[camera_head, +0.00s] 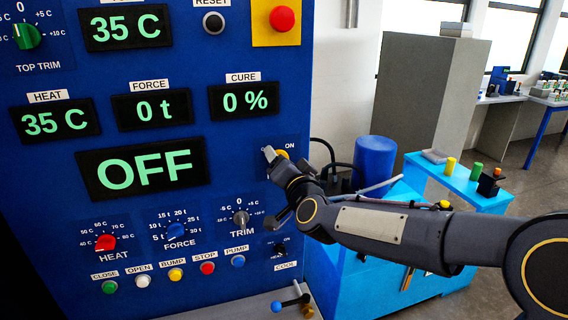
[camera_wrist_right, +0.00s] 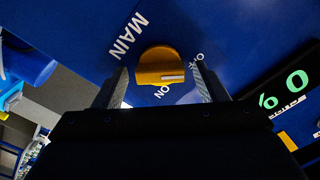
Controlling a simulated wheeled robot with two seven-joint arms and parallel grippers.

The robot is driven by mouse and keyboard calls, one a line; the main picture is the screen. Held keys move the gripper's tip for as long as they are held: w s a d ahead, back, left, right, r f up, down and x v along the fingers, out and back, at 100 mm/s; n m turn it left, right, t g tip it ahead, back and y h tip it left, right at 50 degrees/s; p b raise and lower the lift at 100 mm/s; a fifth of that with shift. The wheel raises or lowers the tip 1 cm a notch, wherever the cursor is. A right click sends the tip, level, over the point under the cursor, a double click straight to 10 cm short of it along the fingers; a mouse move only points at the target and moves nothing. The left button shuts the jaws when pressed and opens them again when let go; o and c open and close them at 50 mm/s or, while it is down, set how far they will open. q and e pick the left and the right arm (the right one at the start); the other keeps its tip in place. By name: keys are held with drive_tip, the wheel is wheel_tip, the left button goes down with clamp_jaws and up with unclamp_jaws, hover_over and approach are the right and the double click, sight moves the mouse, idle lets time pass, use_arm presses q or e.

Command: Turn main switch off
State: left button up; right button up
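The main switch is a round orange-yellow knob (camera_wrist_right: 158,66) on the blue panel, with the word MAIN beside it and ON close by in the right wrist view. A white mark shows near the right end of its grip bar; which label it points at I cannot tell. In the head view the knob (camera_head: 283,154) is partly hidden by my right gripper (camera_head: 273,160). In the wrist view my right gripper (camera_wrist_right: 161,74) is open, its fingers apart on either side of the knob; contact is not visible. The large display (camera_head: 145,168) reads OFF. My left gripper is not in view.
A red stop button (camera_head: 282,19) is above. A blue table (camera_head: 470,192) with small coloured pieces and a blue drum (camera_head: 374,160) stand to the right.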

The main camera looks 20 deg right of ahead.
drive_tip(key=s+b, duration=0.1)
drive_tip(key=s, duration=0.6)
drive_tip(key=shift+s+d, duration=0.15)
drive_tip(key=shift+s, duration=0.25)
drive_tip(key=shift+s, duration=0.1)
drive_tip(key=s+d+f+n+g+y, duration=0.1)
drive_tip(key=s+f+n+g, duration=0.2)
drive_tip(key=s, duration=1.1)
drive_tip(key=s+d+f+n+g+y, duration=0.1)
drive_tip(key=s+f+n+g+y, duration=0.1)
drive_tip(key=s+f+g, duration=0.7)
drive_tip(key=s+f+n, duration=0.1)
drive_tip(key=s+f, duration=0.4)
drive_tip(key=f, duration=0.2)
drive_tip(key=shift+d+f+n, duration=0.3)
drive_tip(key=shift+d, duration=0.1)
